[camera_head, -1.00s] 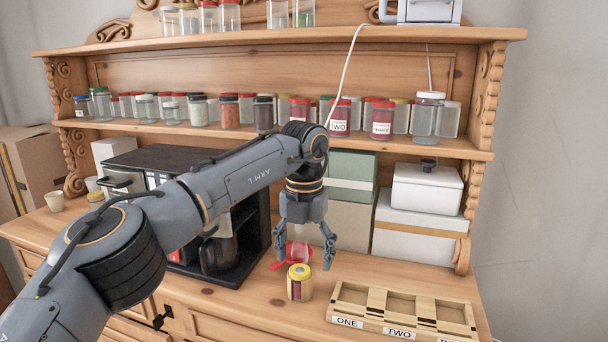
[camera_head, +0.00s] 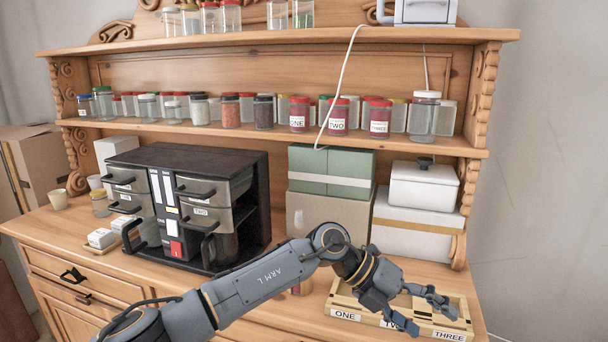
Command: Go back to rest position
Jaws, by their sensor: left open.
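My left arm reaches in low from the left across the dresser top. My left gripper (camera_head: 430,317) is open, with its fingers spread over the wooden tray (camera_head: 345,301) labelled ONE, TWO and THREE. No object shows between the fingers. The arm covers part of the tray and its TWO label. My right gripper is not in view.
Red-lidded jars labelled ONE (camera_head: 299,115), TWO (camera_head: 338,118) and THREE (camera_head: 379,118) stand on the shelf among several other jars. A black drawer unit (camera_head: 262,200), green boxes (camera_head: 350,164) and a white lidded container (camera_head: 424,187) stand behind the arm. A white cable (camera_head: 345,75) hangs down.

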